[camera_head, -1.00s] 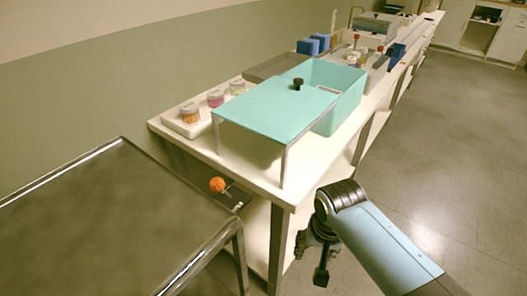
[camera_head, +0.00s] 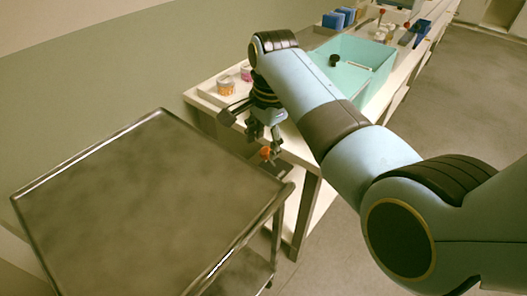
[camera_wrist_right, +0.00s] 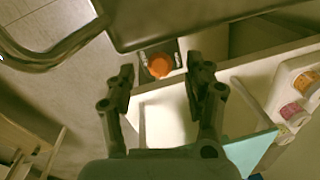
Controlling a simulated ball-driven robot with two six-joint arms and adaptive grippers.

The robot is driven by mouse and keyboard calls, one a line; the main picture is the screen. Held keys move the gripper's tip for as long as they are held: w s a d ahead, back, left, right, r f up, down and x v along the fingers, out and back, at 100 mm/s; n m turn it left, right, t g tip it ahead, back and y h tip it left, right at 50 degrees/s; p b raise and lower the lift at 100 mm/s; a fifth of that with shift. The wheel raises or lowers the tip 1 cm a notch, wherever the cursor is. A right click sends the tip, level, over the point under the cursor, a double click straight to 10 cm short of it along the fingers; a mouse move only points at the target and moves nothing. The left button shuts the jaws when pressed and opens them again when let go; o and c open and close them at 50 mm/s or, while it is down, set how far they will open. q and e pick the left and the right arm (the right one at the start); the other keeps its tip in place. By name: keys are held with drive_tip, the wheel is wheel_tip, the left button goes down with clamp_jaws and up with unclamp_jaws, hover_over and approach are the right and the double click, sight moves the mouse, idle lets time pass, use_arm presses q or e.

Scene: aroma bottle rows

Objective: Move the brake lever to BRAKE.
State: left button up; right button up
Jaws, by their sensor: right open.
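The brake lever shows as an orange knob (camera_head: 265,153) low at the near end of the white bench, beside the steel cart. In the right wrist view the knob (camera_wrist_right: 158,66) sits over a dark plate with small markings too blurred to read. My right gripper (camera_head: 264,143) points down close to the knob. In the wrist view its open fingers (camera_wrist_right: 161,70) appear on either side of the knob, with nothing between them touching it that I can see. The lever's shaft is hidden under the knob. My left gripper is out of view.
The steel cart (camera_head: 150,200) stands close on the left, and its rim crosses the top of the wrist view. Jars (camera_head: 226,84) and a teal box (camera_head: 372,52) stand on the white bench (camera_head: 200,98). Open floor lies to the right.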

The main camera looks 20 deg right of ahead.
sight(264, 152)
drive_tip(key=f, duration=0.4)
drive_tip(key=shift+w+f, duration=0.1)
drive_tip(key=shift+w, duration=0.15)
clamp_jaws()
